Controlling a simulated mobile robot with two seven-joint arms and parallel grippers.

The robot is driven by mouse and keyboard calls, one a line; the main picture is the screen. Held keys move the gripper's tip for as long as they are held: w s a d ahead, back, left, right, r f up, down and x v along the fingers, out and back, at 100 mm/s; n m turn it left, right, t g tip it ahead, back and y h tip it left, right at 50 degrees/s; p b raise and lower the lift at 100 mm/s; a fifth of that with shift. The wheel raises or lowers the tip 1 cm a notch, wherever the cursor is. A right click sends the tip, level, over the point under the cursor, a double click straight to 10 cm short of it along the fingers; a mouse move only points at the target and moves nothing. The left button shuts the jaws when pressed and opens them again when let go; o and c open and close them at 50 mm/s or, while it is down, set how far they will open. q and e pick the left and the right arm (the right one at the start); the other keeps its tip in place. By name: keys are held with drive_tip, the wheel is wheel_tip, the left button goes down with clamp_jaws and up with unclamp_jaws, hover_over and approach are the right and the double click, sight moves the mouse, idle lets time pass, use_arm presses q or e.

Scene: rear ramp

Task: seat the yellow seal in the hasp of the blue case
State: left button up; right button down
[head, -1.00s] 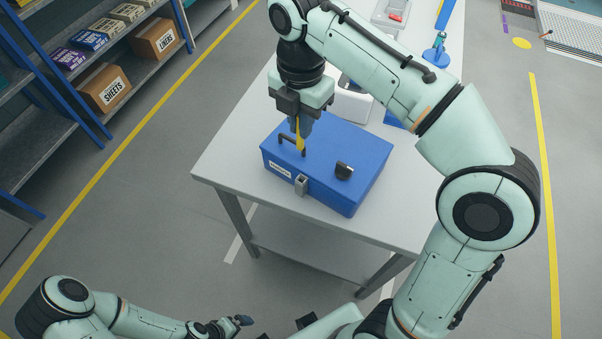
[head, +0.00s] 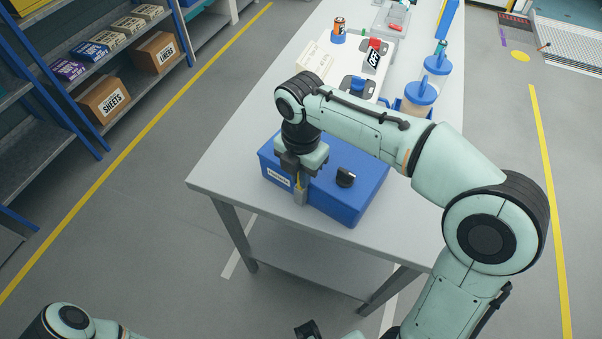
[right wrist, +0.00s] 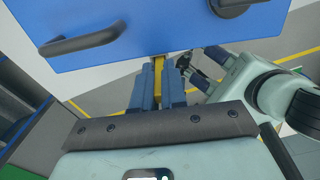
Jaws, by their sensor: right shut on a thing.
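The blue case (head: 350,206) lies closed on the table, with a black knob on its lid. Its grey hasp (head: 301,197) is on the front side. My right gripper (head: 299,181) points down at the hasp, shut on the yellow seal (head: 298,184). The seal also shows as a thin yellow strip (right wrist: 159,61) between the fingers in the right wrist view, close to the case edge. Fingers and case hide its lower end, so I cannot tell how deep it sits.
The black case handle (right wrist: 82,40) shows in the right wrist view. Shelves with boxes (head: 104,99) stand at the left.

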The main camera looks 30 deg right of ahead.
drive_tip(key=c, duration=1.2)
unclamp_jaws()
use_arm(q)
drive_tip(key=w+r+p, duration=0.2)
drive_tip(key=r+p, duration=0.1)
drive_tip(key=shift+r, duration=0.25)
use_arm(e)
wheel_tip(320, 180, up, 12)
drive_tip(key=shift+r, duration=0.1)
use_arm(q)
drive_tip(key=shift+s, duration=0.15)
